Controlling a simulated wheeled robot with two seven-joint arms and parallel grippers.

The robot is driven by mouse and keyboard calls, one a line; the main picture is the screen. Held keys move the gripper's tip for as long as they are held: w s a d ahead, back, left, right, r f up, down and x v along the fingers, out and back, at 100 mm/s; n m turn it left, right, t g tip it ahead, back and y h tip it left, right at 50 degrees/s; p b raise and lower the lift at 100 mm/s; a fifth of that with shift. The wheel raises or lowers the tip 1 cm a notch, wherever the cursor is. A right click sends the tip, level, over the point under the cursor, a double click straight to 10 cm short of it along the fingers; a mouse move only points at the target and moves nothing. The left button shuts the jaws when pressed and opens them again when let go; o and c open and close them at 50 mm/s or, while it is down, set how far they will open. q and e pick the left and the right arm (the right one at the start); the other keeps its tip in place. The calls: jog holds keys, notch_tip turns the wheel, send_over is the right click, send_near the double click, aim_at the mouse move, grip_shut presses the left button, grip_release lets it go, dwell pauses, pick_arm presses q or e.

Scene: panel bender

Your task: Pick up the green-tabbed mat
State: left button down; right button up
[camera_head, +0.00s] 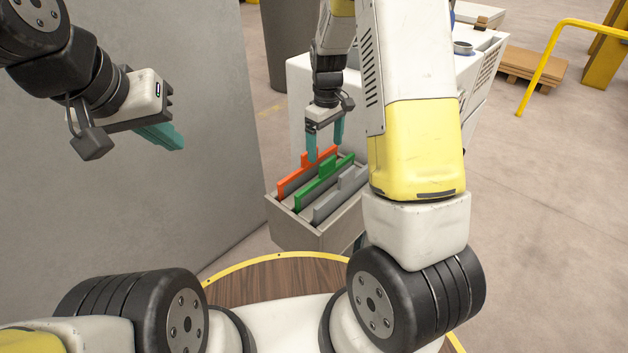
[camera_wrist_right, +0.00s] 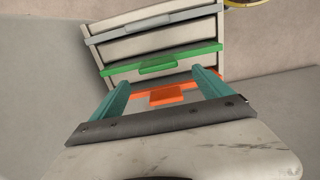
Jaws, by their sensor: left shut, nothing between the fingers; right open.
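The green-tabbed mat (camera_head: 312,192) stands on edge in a grey open-topped box (camera_head: 287,230), in the middle slot between an orange-tabbed mat and a grey-tabbed mat. Its green top edge and raised tab also show in the right wrist view (camera_wrist_right: 157,66). My right gripper (camera_head: 325,153) is open and points down just above the box. In the right wrist view its teal fingers (camera_wrist_right: 160,78) straddle the orange tab, with the green edge beyond the fingertips. I see no contact with the green mat. My left gripper (camera_head: 165,138) is shut and empty at the upper left, away from the box.
The orange-tabbed mat (camera_head: 288,185) and the grey-tabbed mat (camera_head: 330,205) flank the green one closely. A grey wall or panel (camera_head: 200,180) stands left of the box. A white cabinet (camera_head: 300,85) is behind it. A dark bin (camera_head: 290,40) stands further back.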

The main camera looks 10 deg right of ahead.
aim_at(328, 160)
jog(key=f, duration=0.7)
jog(key=shift+s+d, duration=0.25)
jog(key=shift+d, duration=0.05)
grip_shut()
